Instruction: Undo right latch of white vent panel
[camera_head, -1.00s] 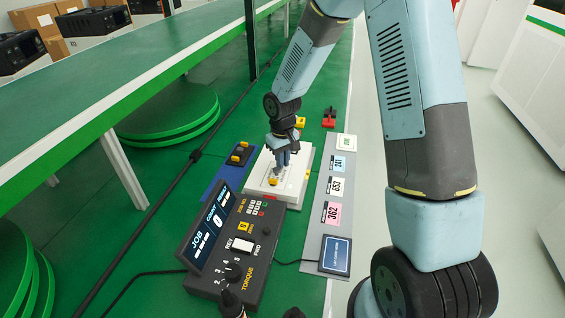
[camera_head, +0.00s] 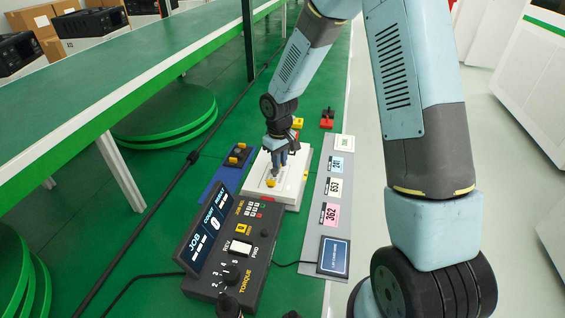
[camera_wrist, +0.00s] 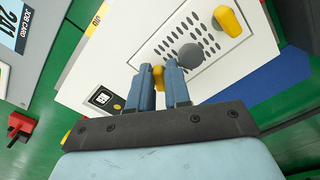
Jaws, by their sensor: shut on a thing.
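The white vent panel (camera_head: 261,176) lies on the green bench, and its slots and round grey knob (camera_wrist: 190,55) show in the wrist view. One yellow latch (camera_wrist: 229,20) is at the top of the wrist view, free of my gripper; a yellow latch (camera_head: 271,183) also shows at the panel's near end in the head view. My gripper (camera_wrist: 163,73) is over the panel, its blue fingers shut on another yellow latch (camera_wrist: 158,76), mostly hidden between them. In the head view my gripper (camera_head: 278,160) hides that latch.
A black control console (camera_head: 232,250) stands in front of the panel. A grey strip of job cards (camera_head: 333,188) runs along the right. A blue tray (camera_head: 222,170) lies on the left, and a red block (camera_head: 327,122) sits behind.

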